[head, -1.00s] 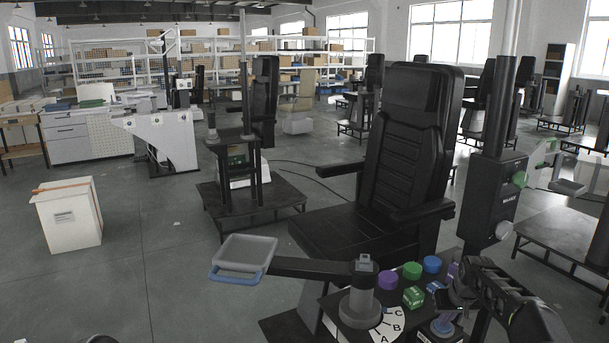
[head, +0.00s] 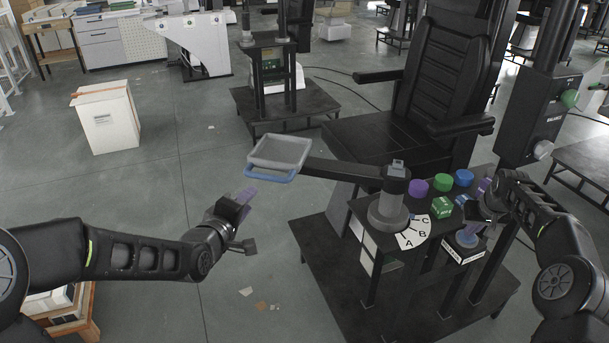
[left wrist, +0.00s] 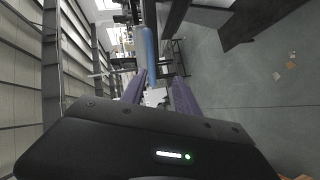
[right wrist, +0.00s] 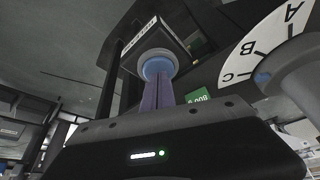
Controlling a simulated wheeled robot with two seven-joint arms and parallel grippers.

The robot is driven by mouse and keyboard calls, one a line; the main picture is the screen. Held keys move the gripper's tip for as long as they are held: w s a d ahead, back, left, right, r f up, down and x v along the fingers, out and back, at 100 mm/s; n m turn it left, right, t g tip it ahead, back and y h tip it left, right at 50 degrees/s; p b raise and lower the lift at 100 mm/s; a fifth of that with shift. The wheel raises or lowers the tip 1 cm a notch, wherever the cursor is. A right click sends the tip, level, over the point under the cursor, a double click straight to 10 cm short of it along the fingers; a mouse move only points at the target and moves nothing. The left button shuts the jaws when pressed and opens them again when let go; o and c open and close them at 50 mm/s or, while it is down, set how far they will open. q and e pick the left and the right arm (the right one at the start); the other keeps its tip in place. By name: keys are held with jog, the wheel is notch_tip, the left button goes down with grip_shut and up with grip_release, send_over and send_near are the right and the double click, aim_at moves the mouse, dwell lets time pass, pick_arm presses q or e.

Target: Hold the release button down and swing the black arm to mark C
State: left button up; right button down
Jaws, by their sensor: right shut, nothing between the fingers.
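The black arm (head: 340,172) reaches left from a grey post (head: 393,200) and carries a grey tray (head: 280,150) with a blue handle (head: 268,177). A white dial (head: 412,236) marked A, B and C lies at the post's foot. My left gripper (head: 240,203) is below and left of the tray, apart from it; its purple fingers are spread and empty in the left wrist view (left wrist: 160,90), with the blue handle (left wrist: 149,55) beyond. My right gripper (head: 477,222) is shut, its fingertips at the blue-topped release button (right wrist: 158,65). I cannot tell how far it is pressed.
Purple (head: 417,187), green (head: 441,181) and blue (head: 463,177) knobs and a green block (head: 442,207) sit on the panel by the post. A black chair (head: 440,100) stands behind. A white box (head: 105,117) is on the floor at left.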

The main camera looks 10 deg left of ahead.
aim_at(264, 178)
pick_arm(q)
jog(key=shift+w+r+n+t, duration=0.15)
jog(key=shift+r+n, duration=0.2)
jog(key=shift+n, duration=0.45)
jog(key=shift+w+r+n+t, duration=0.15)
jog(key=shift+r+n, duration=0.15)
jog(key=shift+n, duration=0.5)
jog(key=x, duration=1.2)
jog(key=shift+c, duration=0.6)
grip_shut()
